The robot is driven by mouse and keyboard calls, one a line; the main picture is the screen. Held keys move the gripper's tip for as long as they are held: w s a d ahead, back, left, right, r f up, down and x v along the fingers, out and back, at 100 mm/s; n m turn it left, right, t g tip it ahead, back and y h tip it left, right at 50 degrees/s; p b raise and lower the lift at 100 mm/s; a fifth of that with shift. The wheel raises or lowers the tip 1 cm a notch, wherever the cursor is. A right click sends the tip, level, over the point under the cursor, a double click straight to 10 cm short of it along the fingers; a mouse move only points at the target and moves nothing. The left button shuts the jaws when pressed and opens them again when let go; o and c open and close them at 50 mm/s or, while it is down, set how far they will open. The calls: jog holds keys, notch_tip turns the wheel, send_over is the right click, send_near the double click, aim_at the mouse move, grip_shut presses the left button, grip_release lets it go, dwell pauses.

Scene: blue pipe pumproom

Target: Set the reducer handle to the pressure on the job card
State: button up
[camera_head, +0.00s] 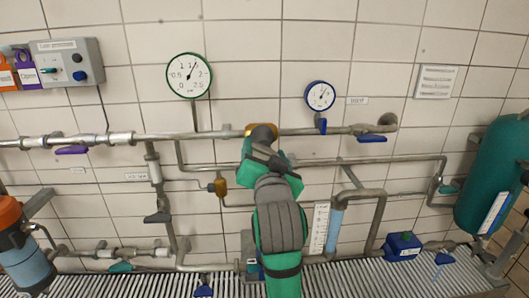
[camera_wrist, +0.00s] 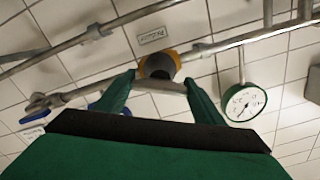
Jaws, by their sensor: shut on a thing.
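The reducer (camera_head: 262,130), an orange-yellow body with a dark grey cap, sits on the upper pipe. In the wrist view the reducer (camera_wrist: 160,62) lies between the fingers, with a grey bar, apparently its handle (camera_wrist: 160,86), running across between them. My gripper (camera_head: 266,158) is at the reducer, shut on the handle; my arm hides much of it in the head view. The green-rimmed gauge (camera_head: 189,76) hangs left of the reducer, its needle pointing up and slightly right. The same gauge (camera_wrist: 244,103) shows in the wrist view. I cannot pick out a readable job card.
A blue-rimmed gauge (camera_head: 320,96) is at the right. A purple lever (camera_head: 72,150) and a blue lever (camera_head: 372,138) sit on the upper pipe. A grey control box (camera_head: 67,63), lower pipes and a green tank (camera_head: 492,175) surround the work area.

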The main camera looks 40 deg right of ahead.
jog(key=shift+s+d, duration=0.1)
jog(key=n, duration=0.2)
jog(key=shift+r+n, duration=0.1)
jog(key=shift+n, duration=0.3)
jog(key=shift+r+n, duration=0.1)
jog(key=shift+n, duration=1.8)
jog(key=o, duration=1.1)
jog(key=shift+w, duration=0.2)
jog(key=shift+c, duration=0.2)
